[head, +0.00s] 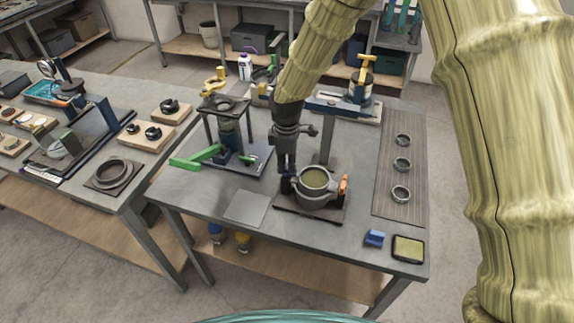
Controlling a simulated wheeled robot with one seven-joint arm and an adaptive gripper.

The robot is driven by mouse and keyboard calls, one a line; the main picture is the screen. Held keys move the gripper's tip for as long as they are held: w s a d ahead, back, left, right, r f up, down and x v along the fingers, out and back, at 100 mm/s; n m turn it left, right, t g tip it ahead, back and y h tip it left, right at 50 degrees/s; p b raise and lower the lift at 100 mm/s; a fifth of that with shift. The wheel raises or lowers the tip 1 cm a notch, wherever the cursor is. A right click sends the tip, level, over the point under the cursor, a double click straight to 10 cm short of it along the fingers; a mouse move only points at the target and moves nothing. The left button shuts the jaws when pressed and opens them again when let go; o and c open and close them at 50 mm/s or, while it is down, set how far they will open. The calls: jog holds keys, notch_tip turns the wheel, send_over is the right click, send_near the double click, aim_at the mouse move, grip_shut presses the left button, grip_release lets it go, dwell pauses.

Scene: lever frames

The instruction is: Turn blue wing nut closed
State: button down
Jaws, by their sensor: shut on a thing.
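My gripper (287,172) points down at the left side of a grey ring clamp (318,200) on the middle table. It is shut on what appears to be the blue wing nut (286,187), of which only a small dark blue patch shows at the fingertips. The fingers hide most of it, so its angle cannot be told. The clamp sits around a round pot (315,178) with an olive-coloured top, on a dark base plate (285,208). An orange part (343,184) stands upright on the clamp's right side, apart from my gripper.
A dark press frame with a green handle (195,157) stands to the left. A post (327,145) rises behind the pot. Several rings lie on a ribbed mat (383,208) to the right. A blue block (374,238) and a shallow tray (394,248) lie at the front right.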

aim_at(287, 169)
jog(key=shift+w+m, duration=0.1)
jog(key=shift+m, duration=1)
jog(key=c, duration=1.5)
grip_release()
notch_tip(287, 169, up, 12)
jog(key=shift+r, duration=0.1)
